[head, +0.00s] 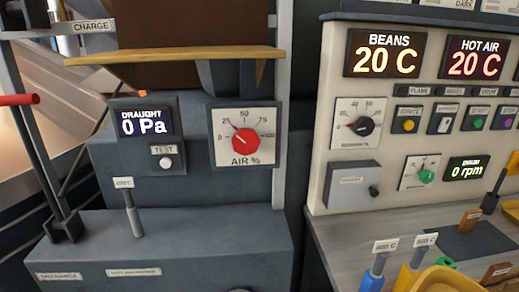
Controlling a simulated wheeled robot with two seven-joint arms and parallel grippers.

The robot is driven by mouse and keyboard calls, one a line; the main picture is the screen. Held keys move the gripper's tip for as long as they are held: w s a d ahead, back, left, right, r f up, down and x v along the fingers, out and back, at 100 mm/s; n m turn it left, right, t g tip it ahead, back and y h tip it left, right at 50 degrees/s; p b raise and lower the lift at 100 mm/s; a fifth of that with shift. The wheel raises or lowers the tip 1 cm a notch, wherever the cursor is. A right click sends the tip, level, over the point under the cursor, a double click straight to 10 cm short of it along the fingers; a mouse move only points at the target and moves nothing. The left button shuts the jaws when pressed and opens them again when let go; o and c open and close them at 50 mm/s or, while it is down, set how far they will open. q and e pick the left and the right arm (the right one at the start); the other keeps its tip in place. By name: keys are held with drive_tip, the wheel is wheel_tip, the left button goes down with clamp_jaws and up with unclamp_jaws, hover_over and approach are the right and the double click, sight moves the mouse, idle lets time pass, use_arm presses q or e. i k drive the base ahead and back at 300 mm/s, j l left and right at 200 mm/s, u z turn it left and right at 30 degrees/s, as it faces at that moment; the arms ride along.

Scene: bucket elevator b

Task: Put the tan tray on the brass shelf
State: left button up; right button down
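The brass shelf (175,56) is a thin yellow-brown ledge at the upper left, fixed in front of the grey machine. Its top looks bare where I can see it, with a dark brown panel (185,22) behind and above it. I cannot identify a tan tray in this view. A yellow curved object (448,281) is cut off by the bottom edge at the lower right, and I cannot tell what it is. Neither of my grippers is in view.
Below the shelf are the draught display (144,122) and air dial (243,137). A red-ended bar (18,100) juts in at left. A control panel (340,235) stands at right above a grey bench (345,258) with blue- and yellow-handled tools. A lever (132,212) rises from the grey housing.

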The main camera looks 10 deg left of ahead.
sight(186, 46)
drive_tip(key=j+u, duration=0.1)
drive_tip(key=j, duration=0.55)
drive_tip(key=j+u, duration=0.1)
drive_tip(key=j, duration=0.55)
drive_tip(key=i+j+u, duration=0.15)
drive_tip(key=j, duration=0.5)
drive_tip(key=j+u, duration=0.1)
drive_tip(key=j, duration=0.55)
